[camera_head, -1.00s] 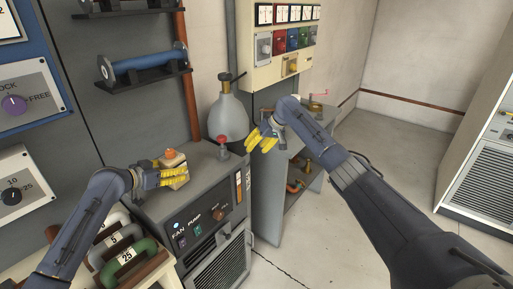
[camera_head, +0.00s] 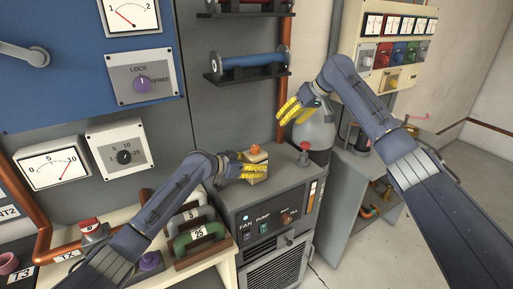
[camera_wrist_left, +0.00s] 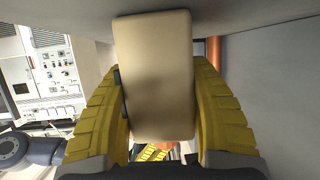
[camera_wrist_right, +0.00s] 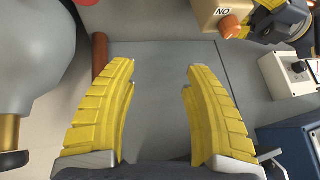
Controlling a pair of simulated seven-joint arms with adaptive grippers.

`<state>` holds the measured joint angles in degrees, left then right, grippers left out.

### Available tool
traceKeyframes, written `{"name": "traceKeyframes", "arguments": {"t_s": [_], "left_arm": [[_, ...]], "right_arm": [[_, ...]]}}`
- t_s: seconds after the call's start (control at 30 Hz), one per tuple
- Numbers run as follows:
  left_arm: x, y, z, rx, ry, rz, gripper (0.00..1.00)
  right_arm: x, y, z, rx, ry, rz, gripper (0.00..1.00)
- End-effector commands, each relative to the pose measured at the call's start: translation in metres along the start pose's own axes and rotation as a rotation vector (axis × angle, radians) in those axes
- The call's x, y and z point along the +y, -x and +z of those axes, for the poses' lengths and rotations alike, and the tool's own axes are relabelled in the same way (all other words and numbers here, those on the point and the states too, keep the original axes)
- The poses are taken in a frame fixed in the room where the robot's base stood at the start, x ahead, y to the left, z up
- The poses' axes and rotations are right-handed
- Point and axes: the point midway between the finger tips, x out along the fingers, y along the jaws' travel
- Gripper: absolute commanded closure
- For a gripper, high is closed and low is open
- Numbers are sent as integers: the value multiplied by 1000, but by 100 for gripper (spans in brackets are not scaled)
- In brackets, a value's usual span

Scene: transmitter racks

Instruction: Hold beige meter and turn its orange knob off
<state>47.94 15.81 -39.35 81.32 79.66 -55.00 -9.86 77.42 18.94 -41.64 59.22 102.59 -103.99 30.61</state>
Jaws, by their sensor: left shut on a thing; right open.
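The beige meter (camera_head: 257,158) is a small box with an orange knob (camera_head: 255,149) on top, at the top left of the grey cabinet. My left gripper (camera_head: 256,171) is shut on the meter, with one yellow finger on each side of it. In the left wrist view the meter (camera_wrist_left: 156,75) fills the space between the fingers. My right gripper (camera_head: 290,112) is open and empty, above and to the right of the meter. In the right wrist view the orange knob (camera_wrist_right: 230,27) and part of the meter (camera_wrist_right: 208,14) show at the top right, beyond the fingers.
The grey cabinet (camera_head: 272,199) bears a red knob (camera_head: 304,147) and FAN and PUMP switches. A grey flask (camera_head: 314,130) stands behind my right gripper. Handles numbered 5 and 25 (camera_head: 199,234) stand left of the cabinet. The wall behind holds a blue coil (camera_head: 248,60).

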Motion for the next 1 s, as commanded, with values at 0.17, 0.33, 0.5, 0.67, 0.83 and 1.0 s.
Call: {"name": "traceKeyframes", "arguments": {"t_s": [0.17,0.33,0.5,0.67,0.83,1.0], "left_arm": [[0,0,-1,2,0,0,92],[0,0,-1,2,0,0,92],[0,0,-1,2,0,0,92],[0,0,-1,2,0,0,92],[0,0,-1,2,0,0,92],[0,0,-1,2,0,0,92]], "right_arm": [[-97,13,-16,-112,317,-29,50],[-124,11,-1,-205,482,-42,50],[-122,12,9,-247,546,-41,50],[-120,4,14,-260,563,-39,50],[-119,-18,20,-261,564,-40,50],[-118,-46,28,-261,562,-40,50]]}}
